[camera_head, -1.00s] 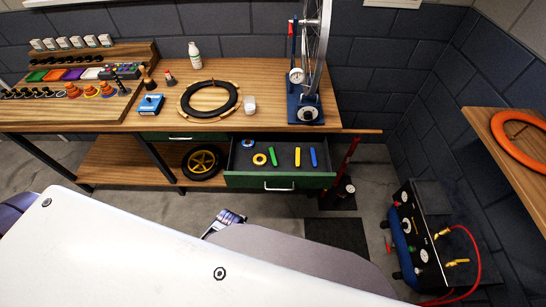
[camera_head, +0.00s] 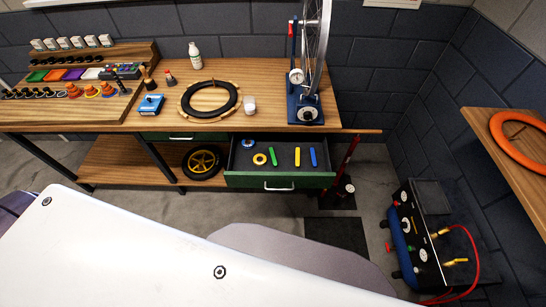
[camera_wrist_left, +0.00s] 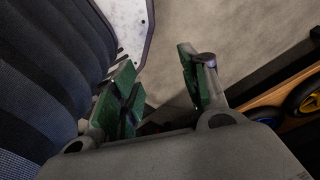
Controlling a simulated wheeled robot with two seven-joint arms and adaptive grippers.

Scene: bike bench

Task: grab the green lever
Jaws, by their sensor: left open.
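The green lever (camera_head: 273,156) lies in the open drawer (camera_head: 280,181) of the bench, between a yellow-ringed roll on its left and a yellow lever (camera_head: 297,157) on its right. A blue lever (camera_head: 313,157) lies further right. My left gripper (camera_wrist_left: 160,88) shows in the left wrist view, with its green-padded fingers apart and nothing between them. It is over the floor, away from the drawer. In the head view neither gripper shows; my own white body and grey arm link fill the bottom.
The bench top (camera_head: 258,80) holds a tire (camera_head: 236,100), a blue box (camera_head: 150,105), a white cup (camera_head: 249,104) and a wheel stand (camera_head: 304,110). A black-and-yellow wheel (camera_head: 202,162) rests on the lower shelf. A compressor (camera_head: 405,235) stands at right.

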